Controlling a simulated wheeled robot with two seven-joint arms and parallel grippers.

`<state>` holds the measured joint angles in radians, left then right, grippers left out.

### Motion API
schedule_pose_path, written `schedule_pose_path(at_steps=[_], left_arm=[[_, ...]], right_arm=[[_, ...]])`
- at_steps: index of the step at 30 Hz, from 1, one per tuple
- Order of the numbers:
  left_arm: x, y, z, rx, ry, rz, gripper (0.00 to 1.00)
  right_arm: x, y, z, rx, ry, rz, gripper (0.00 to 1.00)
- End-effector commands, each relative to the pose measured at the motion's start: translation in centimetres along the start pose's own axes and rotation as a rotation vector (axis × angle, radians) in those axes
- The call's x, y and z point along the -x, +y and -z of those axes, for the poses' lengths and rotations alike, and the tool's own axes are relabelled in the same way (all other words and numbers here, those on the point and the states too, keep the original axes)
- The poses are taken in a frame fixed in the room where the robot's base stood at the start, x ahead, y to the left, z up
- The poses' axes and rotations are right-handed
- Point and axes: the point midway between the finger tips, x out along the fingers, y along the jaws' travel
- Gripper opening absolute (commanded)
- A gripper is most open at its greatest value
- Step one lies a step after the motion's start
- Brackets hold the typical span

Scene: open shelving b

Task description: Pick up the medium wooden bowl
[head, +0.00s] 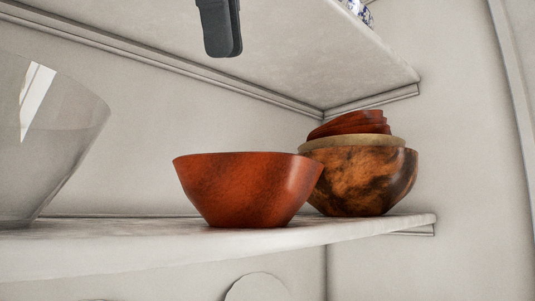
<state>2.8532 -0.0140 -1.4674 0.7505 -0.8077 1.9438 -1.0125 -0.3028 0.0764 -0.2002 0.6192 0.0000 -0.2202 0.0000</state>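A reddish-brown wooden bowl (246,189) stands upright and alone near the front edge of the lower shelf. Behind it to the right, a larger mottled brown wooden bowl (362,180) holds a light tan bowl (352,141) and small red-brown bowls (350,124), the top ones tilted. The frame does not settle which is the medium one; the single reddish bowl is mid-sized among them. My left gripper (222,52) hangs in at the top, above and apart from the reddish bowl. Its two dark fingers overlap in this view, so their gap is hidden. My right gripper is out of view.
A large clear glass bowl (60,130) stands at the left on the lower shelf (130,248). An upper shelf (290,45) hangs over the bowls, with a blue and white item (360,10) on it. Shelf space is free between glass and reddish bowl.

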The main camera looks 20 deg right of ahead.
Motion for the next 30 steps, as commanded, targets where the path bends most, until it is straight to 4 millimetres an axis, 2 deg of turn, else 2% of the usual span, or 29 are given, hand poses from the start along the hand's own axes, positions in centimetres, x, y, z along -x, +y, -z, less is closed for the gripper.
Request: schedule_pose_path(at_steps=[8, 14, 22, 30], left_arm=[[0.0, 0.0, 0.0, 0.000, -0.001, -0.001, 0.16], [-1.2, -0.1, 0.0, -0.001, -0.001, 0.000, 0.16], [-5.3, -0.1, 0.1, -0.001, 0.000, 0.001, 0.16], [-9.5, 0.0, 0.1, -0.001, 0.000, 0.001, 0.16]], right_arm=[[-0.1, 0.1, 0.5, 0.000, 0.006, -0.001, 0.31], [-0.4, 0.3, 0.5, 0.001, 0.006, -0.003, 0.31], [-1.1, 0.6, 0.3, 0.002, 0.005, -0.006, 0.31], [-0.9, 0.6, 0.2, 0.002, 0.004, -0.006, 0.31]])
